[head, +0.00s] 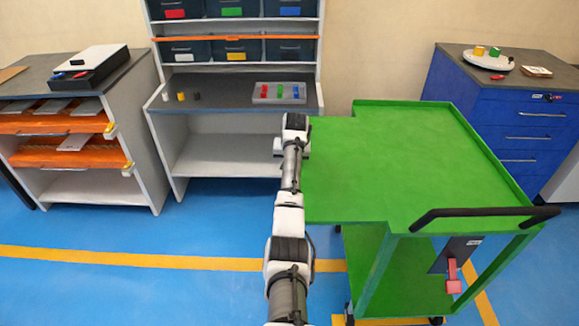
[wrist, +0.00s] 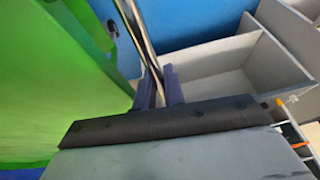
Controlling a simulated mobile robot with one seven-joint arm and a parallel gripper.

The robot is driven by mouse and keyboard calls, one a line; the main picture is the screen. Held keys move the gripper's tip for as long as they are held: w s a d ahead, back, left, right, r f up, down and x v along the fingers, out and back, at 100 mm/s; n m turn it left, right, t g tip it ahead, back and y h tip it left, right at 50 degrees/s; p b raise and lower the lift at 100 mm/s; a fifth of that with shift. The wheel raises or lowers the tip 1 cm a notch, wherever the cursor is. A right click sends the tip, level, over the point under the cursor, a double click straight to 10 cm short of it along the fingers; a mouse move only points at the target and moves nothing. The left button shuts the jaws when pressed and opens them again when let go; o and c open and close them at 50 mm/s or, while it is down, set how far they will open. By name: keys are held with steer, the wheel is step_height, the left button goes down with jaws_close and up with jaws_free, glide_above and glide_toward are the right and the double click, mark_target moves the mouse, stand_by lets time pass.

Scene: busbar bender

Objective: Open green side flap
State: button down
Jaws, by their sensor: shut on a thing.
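The green side flap (head: 330,175) extends outward from the left of the green cart's top (head: 430,160), looking about level with it. My gripper (head: 296,125) is at the flap's far left edge in the head view; its fingertips are hidden there. In the wrist view my gripper's two fingers (wrist: 158,88) are close together around a thin edge. A large green surface (wrist: 50,95) fills the left of the wrist view.
A grey shelf workbench (head: 235,90) with bins stands behind my gripper. A grey bench with orange drawers (head: 70,125) is at left and a blue cabinet (head: 515,125) at right. The cart has a black handle (head: 470,213). Blue floor left of it is clear.

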steer(key=shift+r, duration=0.25)
steer(key=c, duration=1.8)
jaws_free()
steer(key=shift+r, duration=0.1)
steer(key=shift+o, duration=0.2)
steer(key=b+v, duration=0.2)
steer(key=v, duration=1.1)
steer(key=shift+s+r+b, duration=0.2)
steer(key=shift+r+b, duration=0.15)
steer(key=shift+b, duration=0.05)
